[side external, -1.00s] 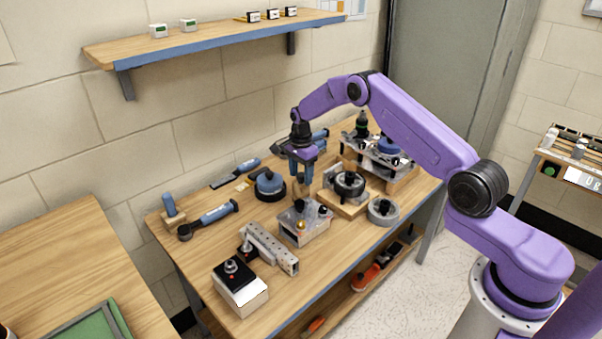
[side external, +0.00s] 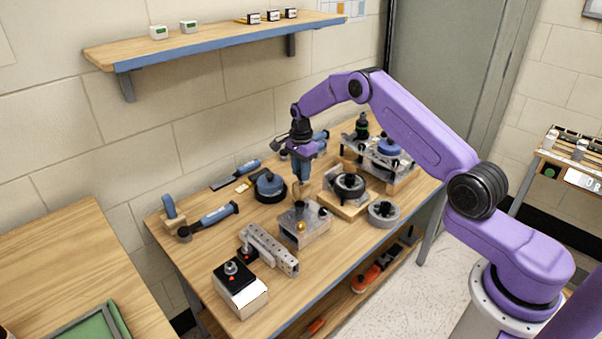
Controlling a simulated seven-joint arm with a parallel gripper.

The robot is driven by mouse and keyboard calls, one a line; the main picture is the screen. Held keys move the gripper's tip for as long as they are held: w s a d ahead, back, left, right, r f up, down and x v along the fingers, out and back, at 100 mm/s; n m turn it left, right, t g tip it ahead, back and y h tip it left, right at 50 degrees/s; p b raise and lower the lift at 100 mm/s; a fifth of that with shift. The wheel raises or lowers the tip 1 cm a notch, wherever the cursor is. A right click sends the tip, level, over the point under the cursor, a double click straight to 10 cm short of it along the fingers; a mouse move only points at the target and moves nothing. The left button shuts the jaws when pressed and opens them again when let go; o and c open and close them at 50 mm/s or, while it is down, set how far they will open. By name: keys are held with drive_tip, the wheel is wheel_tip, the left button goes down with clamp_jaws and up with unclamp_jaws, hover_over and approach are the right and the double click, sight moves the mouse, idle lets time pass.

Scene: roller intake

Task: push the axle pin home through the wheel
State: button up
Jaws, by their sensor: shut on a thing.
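My gripper (side external: 302,174) points down over the middle of the bench. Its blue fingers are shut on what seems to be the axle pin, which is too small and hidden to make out. A small wooden block (side external: 304,188) is directly below the fingertips; I cannot tell if they touch. A dark spoked wheel (side external: 349,184) sits in a wooden-based fixture (side external: 345,205) just right of my gripper, apart from it. I cannot see whether anything is in the wheel's bore.
A grey ring-shaped wheel (side external: 384,212) lies at the front right. A blue-topped round part (side external: 270,186) is to the left. A raised metal assembly (side external: 380,158) stands behind right.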

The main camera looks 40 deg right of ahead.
drive_tip(key=shift+r, duration=4.1)
wheel_tip(320, 180, up, 3)
drive_tip(key=shift+f, duration=0.1)
drive_tip(key=s+d+r, duration=0.4)
drive_tip(key=s+d, duration=0.6)
drive_tip(key=d, duration=0.1)
wheel_tip(320, 180, down, 6)
drive_tip(key=shift+s+d, duration=0.2)
drive_tip(key=shift+s, duration=0.05)
drive_tip(key=shift+f, duration=0.2)
